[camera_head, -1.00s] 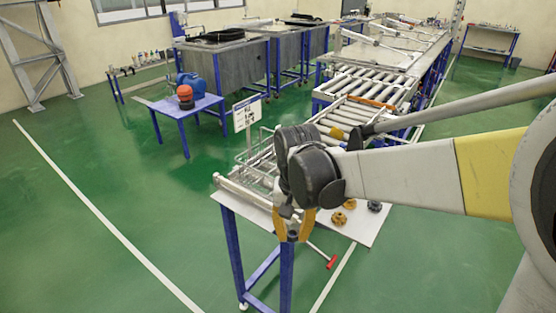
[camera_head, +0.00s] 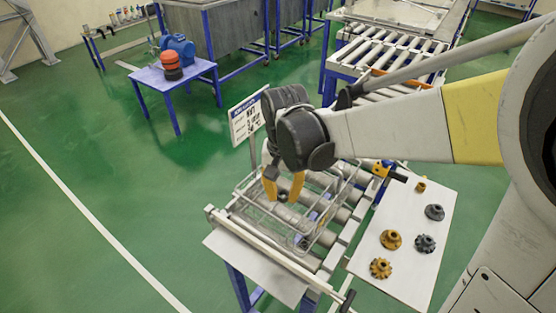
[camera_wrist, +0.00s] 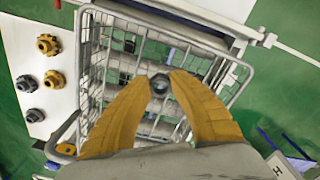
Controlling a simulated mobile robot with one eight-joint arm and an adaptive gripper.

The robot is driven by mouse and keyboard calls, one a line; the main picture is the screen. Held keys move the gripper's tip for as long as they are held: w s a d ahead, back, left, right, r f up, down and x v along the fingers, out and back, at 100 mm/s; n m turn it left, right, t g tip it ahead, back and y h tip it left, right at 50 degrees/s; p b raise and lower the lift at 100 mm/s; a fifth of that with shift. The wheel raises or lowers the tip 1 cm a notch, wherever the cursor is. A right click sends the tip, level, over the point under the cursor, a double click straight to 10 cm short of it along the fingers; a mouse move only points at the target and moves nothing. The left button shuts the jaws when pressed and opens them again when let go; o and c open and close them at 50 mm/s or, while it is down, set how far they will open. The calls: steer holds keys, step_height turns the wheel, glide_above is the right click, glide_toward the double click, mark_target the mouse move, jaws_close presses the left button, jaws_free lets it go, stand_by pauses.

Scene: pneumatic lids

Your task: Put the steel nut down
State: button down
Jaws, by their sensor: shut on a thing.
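My gripper (camera_head: 283,193) has two curved yellow fingers pointing down. In the wrist view its fingertips (camera_wrist: 160,82) are shut on a small dark grey steel nut (camera_wrist: 160,86). The nut is hard to make out in the head view. The gripper is above a grey wire basket (camera_head: 250,212), which stands on a short roller stand. In the wrist view the basket's rim (camera_wrist: 150,15) and mesh surround the fingers. How far the nut is above the basket's floor, I cannot tell.
A white board (camera_head: 408,225) on the right carries several yellow and grey gears. A sign (camera_head: 246,118) stands behind the basket. A blue table (camera_head: 172,80) holds an orange-and-black object (camera_head: 171,66). Green floor is clear on the left.

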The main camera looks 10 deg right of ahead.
mark_target(283, 214)
steer(key=f, duration=0.3)
steer(key=shift+s+f+b, duration=0.2)
steer(key=shift+f+b, duration=0.1)
steer(key=shift+b, duration=0.1)
steer(key=shift+f+b, duration=0.65)
steer(key=shift+f, duration=1.6)
steer(key=shift+f, duration=0.2)
steer(key=c, duration=1.2)
jaws_free()
steer(key=shift+c, duration=0.2)
steer(key=shift+r, duration=0.1)
steer(key=shift+r, duration=0.1)
